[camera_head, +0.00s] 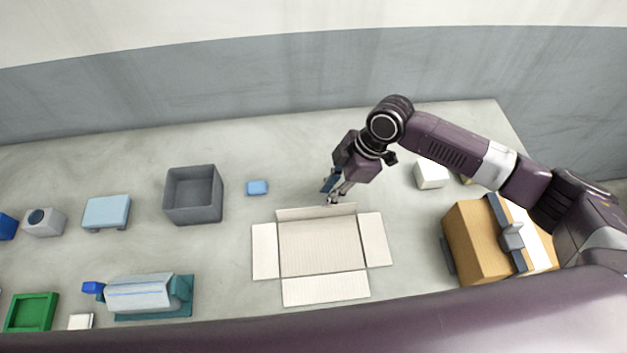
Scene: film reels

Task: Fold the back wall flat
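A cream cardboard box lies opened out on the table, with its base panel (320,248) in the middle. Its left, right and front panels lie spread outward and look flat. Its back wall (300,213) shows as a narrow strip along the far edge of the base and looks raised. My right gripper (331,198) is at the top edge of this back wall, right of its middle, pointing down. Its fingers overlap in this view, so I cannot tell their opening or whether they touch the wall. My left gripper is not in view.
A grey open bin (193,219) and a small blue block (257,188) are left of the box. A brown carton (470,235) stands to the right, and a white block (431,174) is behind it. Table behind the back wall is mostly clear.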

